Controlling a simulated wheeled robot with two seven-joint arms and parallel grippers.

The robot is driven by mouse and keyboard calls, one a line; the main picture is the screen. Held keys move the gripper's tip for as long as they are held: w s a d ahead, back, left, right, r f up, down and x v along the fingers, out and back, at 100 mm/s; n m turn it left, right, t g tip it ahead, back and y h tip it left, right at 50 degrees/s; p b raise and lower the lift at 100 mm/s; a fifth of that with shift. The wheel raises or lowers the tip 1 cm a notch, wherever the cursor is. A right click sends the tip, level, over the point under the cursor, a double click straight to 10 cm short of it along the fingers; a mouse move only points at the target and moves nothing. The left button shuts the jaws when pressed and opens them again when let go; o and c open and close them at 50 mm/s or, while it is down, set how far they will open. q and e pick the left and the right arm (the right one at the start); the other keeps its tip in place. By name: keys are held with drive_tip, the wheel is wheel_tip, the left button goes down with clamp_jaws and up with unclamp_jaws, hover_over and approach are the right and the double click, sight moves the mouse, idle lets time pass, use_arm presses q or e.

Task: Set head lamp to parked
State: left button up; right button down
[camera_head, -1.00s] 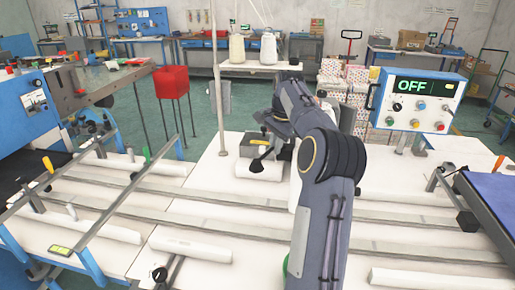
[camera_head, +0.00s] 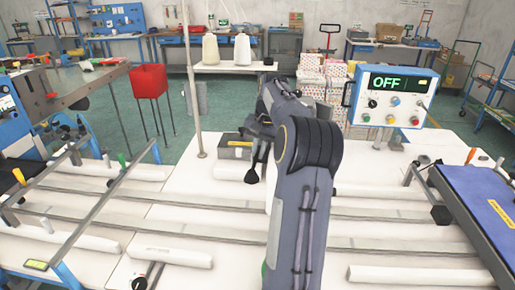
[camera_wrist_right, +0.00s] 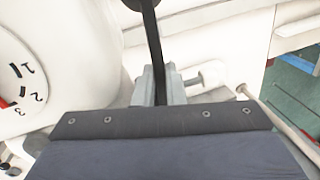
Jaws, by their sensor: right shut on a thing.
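My right gripper (camera_head: 260,140) hangs beyond the bend of my right arm, above the white table. In the right wrist view its grey fingers (camera_wrist_right: 158,88) are shut on a thin black stem (camera_wrist_right: 160,45), which runs up to a round black joint at the top edge. In the head view a black cone-shaped end (camera_head: 251,177), which looks like the lamp's head, hangs just below the gripper. White machine body (camera_wrist_right: 75,25) fills the left of the wrist view. My arm hides most of the machine in the head view. My left gripper is out of view.
A numbered dial (camera_wrist_right: 18,75) is on the white body. A control box (camera_head: 393,96) reading OFF stands at right. Long metal rails (camera_head: 150,215) cross the table.

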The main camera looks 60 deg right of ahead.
drive_tip(key=shift+r, duration=0.1)
drive_tip(key=c, duration=1.5)
unclamp_jaws()
drive_tip(key=shift+f, duration=0.2)
